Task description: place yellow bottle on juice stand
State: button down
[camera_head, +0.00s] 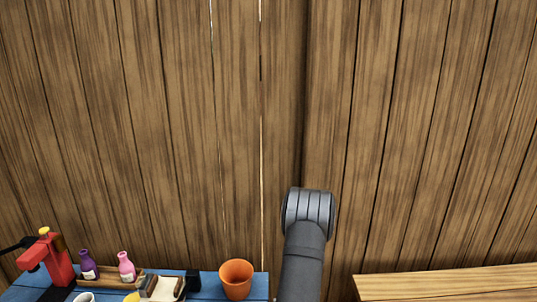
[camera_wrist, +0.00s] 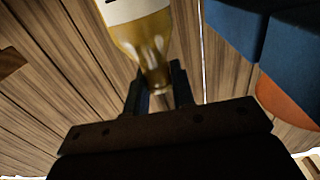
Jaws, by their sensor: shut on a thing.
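The yellow bottle (camera_wrist: 143,42) is in the wrist view, with its neck between the two dark fingers of my gripper (camera_wrist: 159,82). My gripper is shut on it, and the bottle's body with a pale label runs out of the top of the frame. In the head view a wooden stand (camera_head: 106,283) at the lower left, which looks like the juice stand, bears a purple bottle (camera_head: 88,264) and a pink bottle (camera_head: 126,266). My gripper and the yellow bottle do not show in the head view; only part of my arm does.
An orange pot (camera_head: 237,278) stands on the blue table (camera_head: 262,287), right of the stand. A red device (camera_head: 58,262) is at the far left. A white cup (camera_head: 84,297) and a small yellow thing (camera_head: 132,297) lie near the bottom edge. A wooden surface (camera_head: 440,283) is at right.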

jog(key=s+f, duration=0.3)
jog(key=shift+s+f, duration=0.1)
jog(key=shift+f, duration=0.25)
jog(key=shift+r, duration=0.15)
